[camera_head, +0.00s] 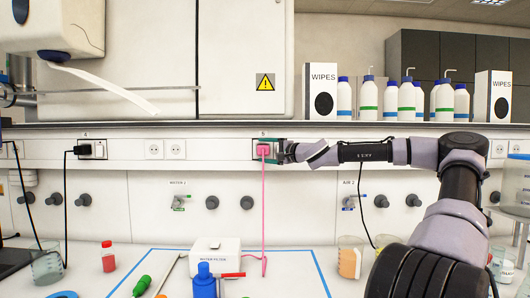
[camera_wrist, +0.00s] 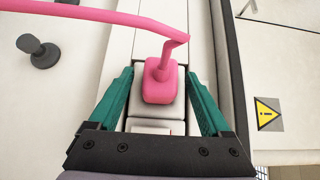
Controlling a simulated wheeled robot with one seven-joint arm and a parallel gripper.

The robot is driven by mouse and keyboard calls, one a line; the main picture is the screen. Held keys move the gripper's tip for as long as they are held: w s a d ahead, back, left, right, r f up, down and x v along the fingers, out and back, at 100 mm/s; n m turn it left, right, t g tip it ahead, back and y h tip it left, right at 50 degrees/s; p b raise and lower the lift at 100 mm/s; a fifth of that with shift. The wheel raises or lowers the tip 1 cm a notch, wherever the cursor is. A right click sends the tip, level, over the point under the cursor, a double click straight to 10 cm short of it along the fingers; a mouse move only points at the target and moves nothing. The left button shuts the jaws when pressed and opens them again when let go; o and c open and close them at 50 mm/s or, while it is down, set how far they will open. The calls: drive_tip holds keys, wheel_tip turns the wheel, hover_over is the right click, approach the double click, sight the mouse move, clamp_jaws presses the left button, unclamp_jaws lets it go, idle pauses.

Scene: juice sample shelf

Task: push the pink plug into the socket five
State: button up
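The pink plug (camera_head: 263,150) sits at a socket (camera_head: 257,143) in the wall rail; the label above it is small and looks like a 5. In the wrist view the plug (camera_wrist: 160,85) lies against the pale socket face, its pink cord leading up and left. My gripper (camera_head: 277,150) is at the plug from the right. In the wrist view my gripper (camera_wrist: 160,77) is open, its teal fingers on either side of the plug with a gap at each side. How deep the plug sits is hidden.
The pink cord (camera_head: 263,215) hangs down to the bench by the white water filter box (camera_head: 216,252). A black plug (camera_head: 86,150) fills another socket on the left. Taps and knobs line the panel below; bottles (camera_head: 390,100) stand on the shelf above.

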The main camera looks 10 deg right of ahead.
drive_tip(key=shift+d, duration=0.1)
drive_tip(key=v, duration=1)
drive_tip(key=s+a+f+n+g, duration=0.2)
drive_tip(key=a+f+g, duration=0.1)
drive_tip(key=a+f, duration=0.3)
drive_tip(key=s+a+f+n+g, duration=0.2)
drive_tip(key=s+a+f+g, duration=0.1)
drive_tip(key=a+f, duration=0.3)
drive_tip(key=s+f+n+g+h, duration=0.35)
drive_tip(key=s+f+h, duration=0.25)
drive_tip(key=s+f, duration=0.3)
drive_tip(key=s+d+r+h, duration=0.1)
drive_tip(key=s+d+r, duration=0.2)
drive_tip(key=s+r, duration=0.3)
drive_tip(key=s+d+r+t+h, duration=0.1)
drive_tip(key=s+d+r, duration=0.3)
drive_tip(key=s+r, duration=0.3)
drive_tip(key=s+d+r+m+t, duration=0.1)
drive_tip(key=s+d+r, duration=0.2)
drive_tip(key=s+r, duration=0.4)
drive_tip(key=shift+s+d+h, duration=0.15)
drive_tip(key=shift+s+h, duration=0.05)
drive_tip(key=shift+h, duration=0.2)
